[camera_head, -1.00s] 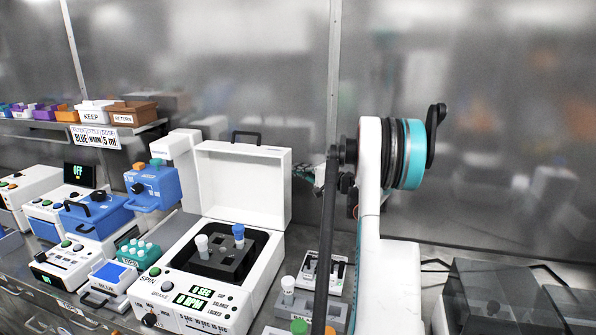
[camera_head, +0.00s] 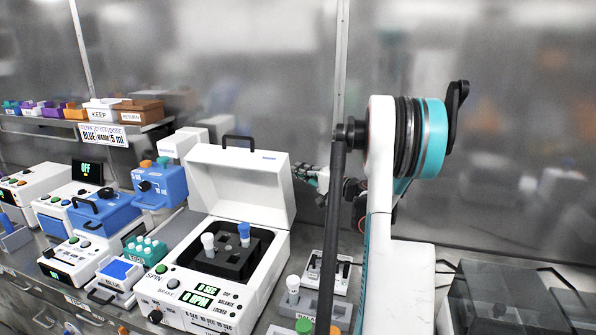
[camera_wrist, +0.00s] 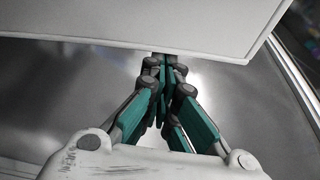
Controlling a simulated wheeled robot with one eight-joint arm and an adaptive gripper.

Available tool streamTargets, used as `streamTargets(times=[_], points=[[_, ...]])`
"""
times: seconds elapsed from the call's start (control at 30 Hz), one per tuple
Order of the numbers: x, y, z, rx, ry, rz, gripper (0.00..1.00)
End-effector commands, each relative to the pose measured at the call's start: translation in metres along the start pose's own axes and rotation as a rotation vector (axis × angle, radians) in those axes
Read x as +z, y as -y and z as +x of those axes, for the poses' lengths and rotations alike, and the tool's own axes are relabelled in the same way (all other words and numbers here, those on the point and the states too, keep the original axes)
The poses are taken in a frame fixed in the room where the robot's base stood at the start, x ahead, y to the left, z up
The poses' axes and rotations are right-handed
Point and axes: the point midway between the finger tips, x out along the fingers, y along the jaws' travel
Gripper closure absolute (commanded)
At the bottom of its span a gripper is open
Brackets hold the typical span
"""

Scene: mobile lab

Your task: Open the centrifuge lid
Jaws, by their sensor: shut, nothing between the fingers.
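The white centrifuge (camera_head: 205,300) stands on the bench with its lid (camera_head: 245,185) raised and leaning back on its rear edge. A black handle (camera_head: 238,142) is on the lid's upper edge. Inside the open bowl is a dark rotor (camera_head: 222,259) with a white-capped tube (camera_head: 208,243) and a blue-capped tube (camera_head: 244,232). My gripper (camera_head: 312,178) is behind and right of the raised lid, partly hidden by it. In the wrist view my gripper (camera_wrist: 165,62) is shut and empty, its tips close to the lid's white panel (camera_wrist: 150,22); contact cannot be told.
Blue and white devices (camera_head: 105,215) crowd the bench on the left. A tube rack (camera_head: 300,300) stands right of the centrifuge. A dark transparent box (camera_head: 500,295) is at the far right. A shelf (camera_head: 60,125) with small bins runs along the back left.

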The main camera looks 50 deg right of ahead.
Motion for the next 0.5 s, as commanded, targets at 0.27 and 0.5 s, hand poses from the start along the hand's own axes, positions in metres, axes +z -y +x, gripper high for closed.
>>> streamTargets(times=[0.27,0.5], points=[[-0.001,0.000,-0.052,0.001,-0.004,-0.001,1.00],[-0.001,0.000,-0.095,0.001,-0.002,-0.001,1.00]])
